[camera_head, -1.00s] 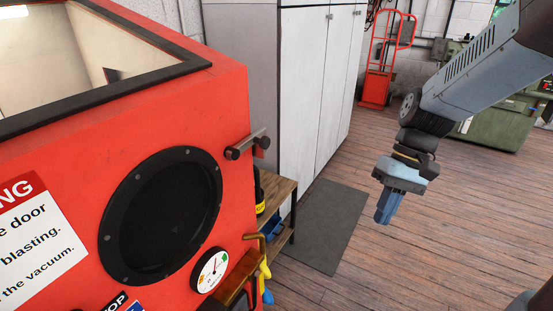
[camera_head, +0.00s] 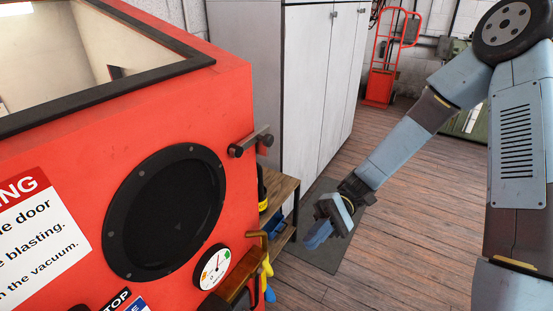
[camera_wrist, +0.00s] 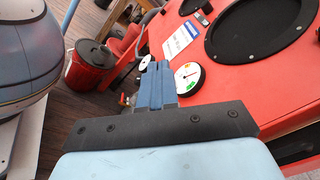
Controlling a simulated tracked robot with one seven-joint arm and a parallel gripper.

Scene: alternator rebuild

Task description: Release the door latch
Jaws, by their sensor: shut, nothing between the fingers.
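The red blasting cabinet (camera_head: 232,95) fills the left of the head view. A dark bar with round knobs, which looks like the door latch (camera_head: 250,141), sits across its upper right edge. My gripper (camera_head: 316,238) is shut and empty, to the right of the cabinet and lower than the latch, clear of both. In the wrist view my closed fingers (camera_wrist: 157,84) point toward the red cabinet face, beside a round gauge (camera_wrist: 188,77). I cannot make out the latch for certain in the wrist view.
A round black port (camera_head: 165,212) and a gauge (camera_head: 213,268) are on the cabinet front. A wooden shelf (camera_head: 284,190) stands beside it. Tall grey lockers (camera_head: 310,85) and a red hand truck (camera_head: 383,70) are behind. A red bin (camera_wrist: 88,68) shows in the wrist view.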

